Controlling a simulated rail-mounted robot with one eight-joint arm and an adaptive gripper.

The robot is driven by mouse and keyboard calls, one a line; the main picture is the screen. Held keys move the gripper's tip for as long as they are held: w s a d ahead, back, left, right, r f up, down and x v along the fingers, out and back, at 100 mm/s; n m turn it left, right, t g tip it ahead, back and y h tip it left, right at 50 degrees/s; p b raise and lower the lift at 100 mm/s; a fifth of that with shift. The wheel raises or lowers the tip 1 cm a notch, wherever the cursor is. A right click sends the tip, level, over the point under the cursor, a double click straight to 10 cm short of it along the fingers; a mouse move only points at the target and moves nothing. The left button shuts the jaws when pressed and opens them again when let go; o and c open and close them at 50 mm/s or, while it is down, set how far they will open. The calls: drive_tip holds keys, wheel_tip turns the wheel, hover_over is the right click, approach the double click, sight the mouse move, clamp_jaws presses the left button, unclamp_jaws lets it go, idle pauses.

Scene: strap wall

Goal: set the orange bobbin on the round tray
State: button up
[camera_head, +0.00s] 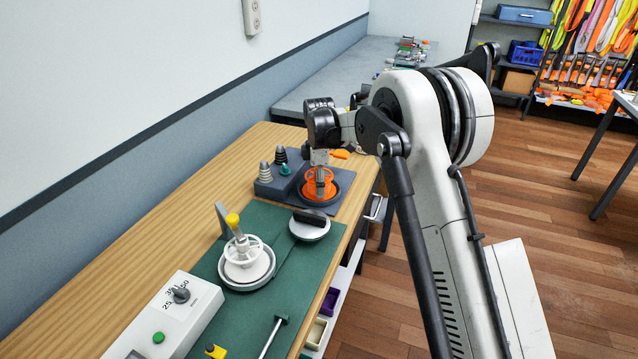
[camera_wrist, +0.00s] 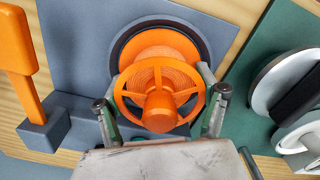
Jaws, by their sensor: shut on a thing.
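The orange bobbin (camera_head: 319,190) has a spoked upper flange and a round hub, which show in the wrist view (camera_wrist: 158,112). My gripper (camera_head: 320,172) is shut on it from above, with one finger on each side in the wrist view (camera_wrist: 161,88). The bobbin is over a dark round tray (camera_head: 338,195) on a blue-grey board; the tray's rim shows behind the bobbin in the wrist view (camera_wrist: 205,48). I cannot tell whether the bobbin touches the tray. The bobbin hides the tray's middle.
A white spool (camera_head: 240,254) with a yellow-topped spindle stands on the green mat (camera_head: 285,275). A silver disc with a black handle (camera_head: 310,224) lies near the board. Grey cones (camera_head: 265,172) stand left of the bobbin. A white control box (camera_head: 175,318) is at the front.

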drive_tip(key=o, duration=1.3)
drive_tip(key=shift+r, duration=0.15)
wheel_tip(320, 180, up, 12)
drive_tip(key=shift+r, duration=0.1)
drive_tip(key=s+d+r+m+t, duration=0.2)
drive_tip(key=s+d+r+m, duration=0.4)
drive_tip(key=s, duration=0.4)
drive_tip(key=s+d+r+m+t, duration=0.1)
drive_tip(key=s+d+r+m, duration=0.2)
drive_tip(key=s+d+r, duration=0.55)
drive_tip(key=s+d+f+m+t, duration=0.1)
drive_tip(key=s+d+f+m, duration=0.1)
drive_tip(key=s, duration=0.6)
drive_tip(key=s+d+f+m+t, duration=0.1)
drive_tip(key=s+d+f+m, duration=0.2)
drive_tip(key=s, duration=0.6)
drive_tip(key=s+d+f+m+t, duration=0.2)
drive_tip(key=s+d+f+m, duration=0.1)
drive_tip(key=s, duration=0.6)
drive_tip(key=shift+d+m, duration=0.5)
drive_tip(key=shift+m, duration=0.7)
drive_tip(key=shift+s, duration=0.1)
